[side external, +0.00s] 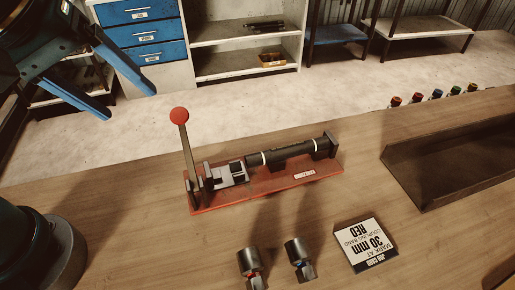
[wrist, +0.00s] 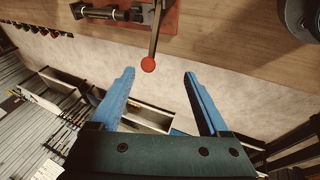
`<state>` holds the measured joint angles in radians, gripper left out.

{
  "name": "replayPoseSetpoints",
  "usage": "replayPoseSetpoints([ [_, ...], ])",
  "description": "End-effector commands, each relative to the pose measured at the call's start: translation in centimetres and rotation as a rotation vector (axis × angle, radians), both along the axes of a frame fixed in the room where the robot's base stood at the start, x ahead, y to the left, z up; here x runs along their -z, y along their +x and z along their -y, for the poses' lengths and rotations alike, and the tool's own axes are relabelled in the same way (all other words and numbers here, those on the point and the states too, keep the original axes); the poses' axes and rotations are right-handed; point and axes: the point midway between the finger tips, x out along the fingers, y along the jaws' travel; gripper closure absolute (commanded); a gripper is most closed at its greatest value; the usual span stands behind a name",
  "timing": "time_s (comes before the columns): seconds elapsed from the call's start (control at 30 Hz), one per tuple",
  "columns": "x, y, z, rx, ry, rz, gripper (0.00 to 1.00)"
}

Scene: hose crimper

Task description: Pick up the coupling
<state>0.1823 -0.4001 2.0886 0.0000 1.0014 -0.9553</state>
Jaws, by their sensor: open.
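Two dark metal couplings with hex ends stand near the front of the bench in the side view: the left coupling (side external: 249,262) has a red mark, and the right coupling (side external: 297,251) has a bluish mark. My gripper (side external: 128,103) is at the upper left of that view, high and well away from both. Its blue fingers are spread with nothing between them, as the wrist view (wrist: 160,74) also shows. No coupling can be made out in the wrist view.
The red crimper base (side external: 265,185) holds a black hose (side external: 290,151) and an upright lever with a red knob (side external: 179,115). A dark tray (side external: 450,165) and several colour-capped items (side external: 436,95) are at right.

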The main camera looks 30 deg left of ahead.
Motion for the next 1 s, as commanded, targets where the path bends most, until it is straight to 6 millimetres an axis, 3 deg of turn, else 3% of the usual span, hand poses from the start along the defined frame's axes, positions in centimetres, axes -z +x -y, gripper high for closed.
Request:
replayPoseSetpoints([
  [0.1,0.3,1.7,3.2,-0.082,-0.072,-0.079,0.21],
  [0.3,2.5,3.1,9.5,-0.187,-0.128,-0.211,0.21],
  [0.47,5.7,2.4,14.9,-0.214,-0.109,-0.308,0.21],
  [0.6,9.3,0.4,19.0,-0.174,-0.051,-0.375,0.21],
  [0.8,13.3,-2.9,21.6,-0.067,0.048,-0.434,0.21],
  [1.0,15.0,-4.2,22.0,-0.034,0.077,-0.448,0.21],
])
